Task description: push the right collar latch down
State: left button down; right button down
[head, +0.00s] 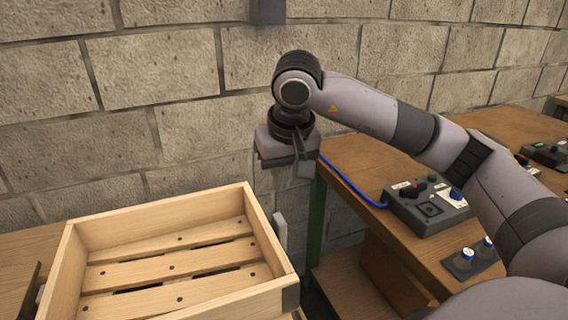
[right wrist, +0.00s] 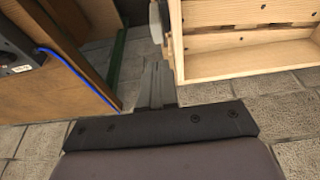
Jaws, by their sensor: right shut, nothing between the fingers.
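The wooden collar (head: 165,224) is an open slatted box at the lower left of the head view. The right collar latch (head: 281,229) appears to be the pale upright lever on the outside of its right wall. In the right wrist view the pale latch (right wrist: 156,22) shows just beyond the fingertips, beside the collar wall (right wrist: 188,68). My right gripper (head: 304,166) points down, above and slightly right of the latch. Its fingers (right wrist: 157,72) are together and empty. I cannot tell that they touch the latch. My left gripper is not in view.
A wooden bench (head: 350,164) stands at the right with a grey control box (head: 428,207), a blue cable (head: 350,184) and blue knobs. A narrow gap lies between bench and collar. A block wall (head: 160,60) is behind. A dark thin part (head: 31,290) is left of the collar.

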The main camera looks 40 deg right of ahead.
aim_at(281, 221)
jog(key=x, duration=0.5)
jog(key=s+x, duration=0.1)
jog(key=x, duration=0.2)
jog(key=shift+a+f+p, duration=0.15)
jog(key=shift+f+p, duration=0.05)
jog(key=shift+p, duration=0.15)
notch_tip(281, 221, down, 4)
jog(key=b, duration=0.3)
jog(key=shift+b, duration=0.3)
jog(key=shift+s+r, duration=0.1)
